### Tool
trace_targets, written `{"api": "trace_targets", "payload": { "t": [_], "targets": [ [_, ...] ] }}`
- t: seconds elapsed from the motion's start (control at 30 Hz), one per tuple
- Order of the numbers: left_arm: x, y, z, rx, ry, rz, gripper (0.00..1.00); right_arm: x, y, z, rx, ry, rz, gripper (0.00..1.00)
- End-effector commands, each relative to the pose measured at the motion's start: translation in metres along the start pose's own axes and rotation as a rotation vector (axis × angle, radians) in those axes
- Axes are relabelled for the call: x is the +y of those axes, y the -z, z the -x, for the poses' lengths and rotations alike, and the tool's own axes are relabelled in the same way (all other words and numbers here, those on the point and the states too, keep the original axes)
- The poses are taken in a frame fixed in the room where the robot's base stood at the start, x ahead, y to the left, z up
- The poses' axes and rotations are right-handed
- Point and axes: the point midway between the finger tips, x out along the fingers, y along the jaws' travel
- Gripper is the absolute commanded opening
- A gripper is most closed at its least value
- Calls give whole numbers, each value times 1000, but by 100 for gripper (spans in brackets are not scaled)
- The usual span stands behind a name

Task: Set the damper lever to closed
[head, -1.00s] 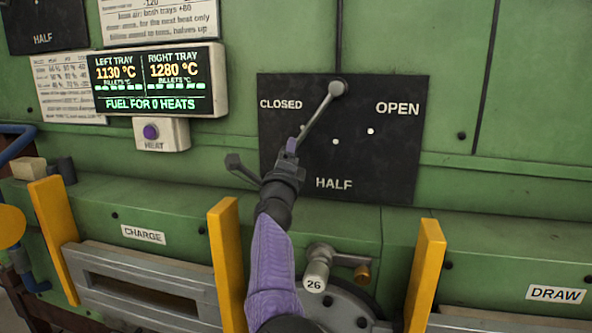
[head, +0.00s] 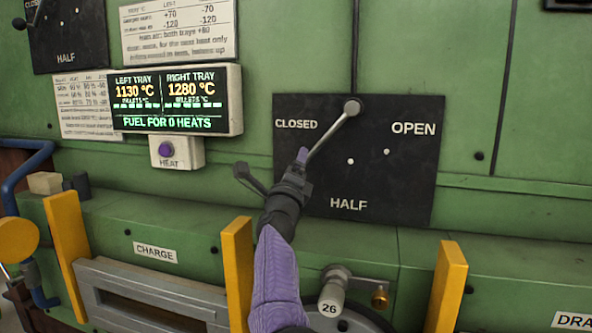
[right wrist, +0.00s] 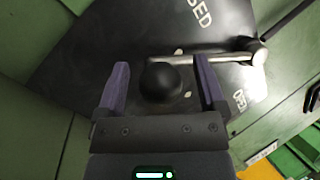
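The damper lever (head: 333,131) is a thin metal rod on a black plate (head: 410,190) marked CLOSED, HALF and OPEN. It slants down and left from its pivot, on the CLOSED side, close to the white dot on that side. Its black ball knob (right wrist: 161,82) shows in the right wrist view; in the head view my gripper hides it. My right gripper (head: 303,157) is at the lever's end. In the right wrist view its purple fingers (right wrist: 161,85) stand either side of the knob, with a gap on each side. My left gripper is out of view.
A display (head: 175,100) and a HEAT button box (head: 176,152) are left of the plate. Below are yellow posts (head: 238,270), the CHARGE slot (head: 150,308) and a handle marked 26 (head: 331,298). Another HALF plate (head: 68,35) is top left.

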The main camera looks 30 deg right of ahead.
Motion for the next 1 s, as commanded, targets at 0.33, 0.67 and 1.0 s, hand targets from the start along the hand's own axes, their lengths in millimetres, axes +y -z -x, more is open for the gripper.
{"api": "trace_targets", "payload": {
  "t": [0.33,0.67,1.0],
  "targets": [
    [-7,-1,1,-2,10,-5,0,1,0,8,0,-1,1,89],
    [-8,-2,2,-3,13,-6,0,2,0,76,1,-4,-1,89],
    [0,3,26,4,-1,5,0,0,0,100,0,-1,0,89]
  ]
}}
